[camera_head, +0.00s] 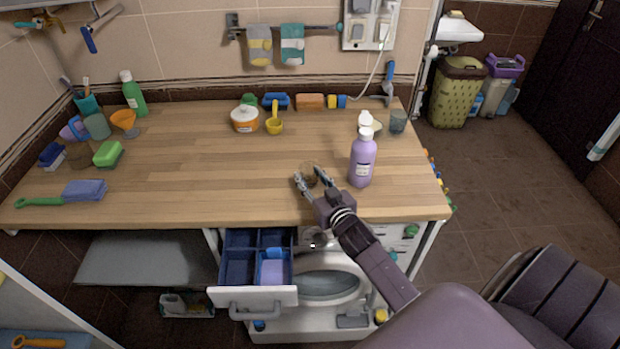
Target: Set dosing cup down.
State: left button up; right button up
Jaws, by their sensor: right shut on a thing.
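My right gripper (310,178) is over the wooden worktop, left of the lavender bottle, with its fingers apart around a small brownish see-through cup. This dosing cup (309,168) is small and partly hidden by the fingers. The gripper is shut on it. I cannot tell whether the cup's base touches the worktop (215,185). My left gripper is not in view.
The lavender bottle (362,162) stands upright close to the right of my right gripper. A yellow scoop (274,122) and a white-lidded tub (245,119) stand farther back. The worktop's left-middle is clear. A blue-lined drawer (252,295) hangs open below.

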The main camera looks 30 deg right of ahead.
jog(key=shift+f, duration=0.2)
jog(key=shift+f, duration=0.15)
jog(key=o, duration=1.2)
jog(key=shift+c, duration=0.2)
jog(key=shift+r, duration=0.25)
jog(key=shift+s+a, duration=0.1)
jog(key=shift+s, duration=0.2)
jog(key=b+v, duration=0.1)
jog(key=v, duration=1)
jog(key=shift+s, duration=0.2)
